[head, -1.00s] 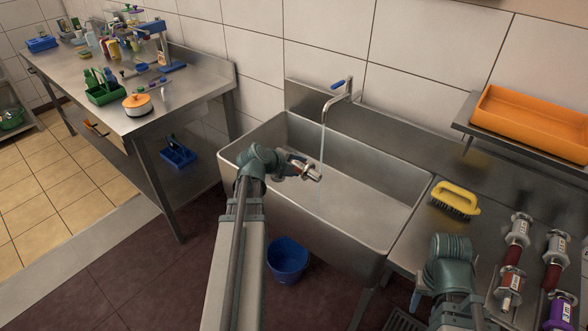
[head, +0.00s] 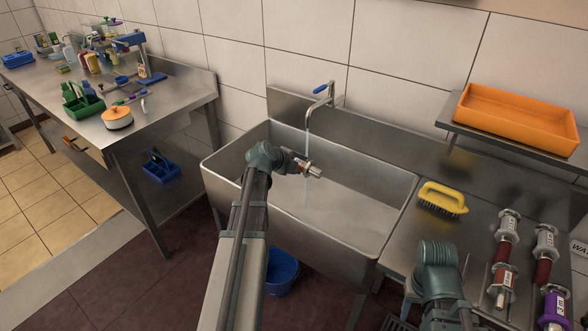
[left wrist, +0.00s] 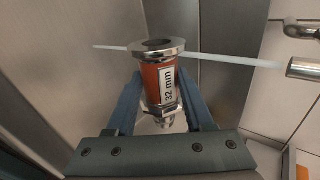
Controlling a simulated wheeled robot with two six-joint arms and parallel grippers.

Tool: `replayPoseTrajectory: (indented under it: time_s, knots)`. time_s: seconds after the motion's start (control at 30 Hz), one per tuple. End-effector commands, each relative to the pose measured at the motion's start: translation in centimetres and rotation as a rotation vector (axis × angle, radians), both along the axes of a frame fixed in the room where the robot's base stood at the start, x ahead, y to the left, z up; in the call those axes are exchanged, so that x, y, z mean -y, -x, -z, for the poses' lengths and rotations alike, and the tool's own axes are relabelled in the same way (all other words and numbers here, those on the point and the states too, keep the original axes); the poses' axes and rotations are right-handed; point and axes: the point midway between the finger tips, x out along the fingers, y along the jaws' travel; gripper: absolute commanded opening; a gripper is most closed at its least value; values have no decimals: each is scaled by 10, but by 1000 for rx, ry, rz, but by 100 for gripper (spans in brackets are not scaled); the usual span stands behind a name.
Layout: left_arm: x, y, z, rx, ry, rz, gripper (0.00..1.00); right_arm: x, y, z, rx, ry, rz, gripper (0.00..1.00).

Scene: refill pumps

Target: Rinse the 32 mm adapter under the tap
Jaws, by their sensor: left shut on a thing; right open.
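My left gripper (head: 306,167) is shut on the 32 mm adapter (head: 315,171), held over the sink (head: 355,223). In the left wrist view the adapter (left wrist: 160,84) is a red cylinder with metal ends and a "32 mm" label, between both fingers (left wrist: 160,95). The tap (head: 326,93) is running. Its thin stream (head: 307,138) comes down at the adapter in the head view. In the left wrist view the stream (left wrist: 230,60) crosses at the adapter's metal rim; I cannot tell if it touches. My right arm shows at lower right; its gripper is not visible.
A yellow brush (head: 442,197) lies on the counter right of the sink. Several other adapters (head: 505,252) lie further right. An orange tray (head: 515,118) sits on a shelf above. A blue bucket (head: 281,272) stands below the sink; a cluttered table (head: 180,98) is at left.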

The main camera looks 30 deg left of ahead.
Motion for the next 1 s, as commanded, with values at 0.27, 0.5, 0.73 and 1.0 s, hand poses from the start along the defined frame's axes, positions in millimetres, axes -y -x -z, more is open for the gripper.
replayPoseTrajectory:
  time_s: [0.27,0.5,0.73,1.0]
  knots:
    - [2,-28,9,1,1,1,0,0,0,9,0,0,0,50]
    - [3,-44,13,1,0,0,0,0,0,14,0,0,0,50]
    - [4,-51,15,1,0,0,0,0,0,15,0,0,0,50]
    - [4,-51,15,1,0,0,0,0,0,15,0,0,0,50]
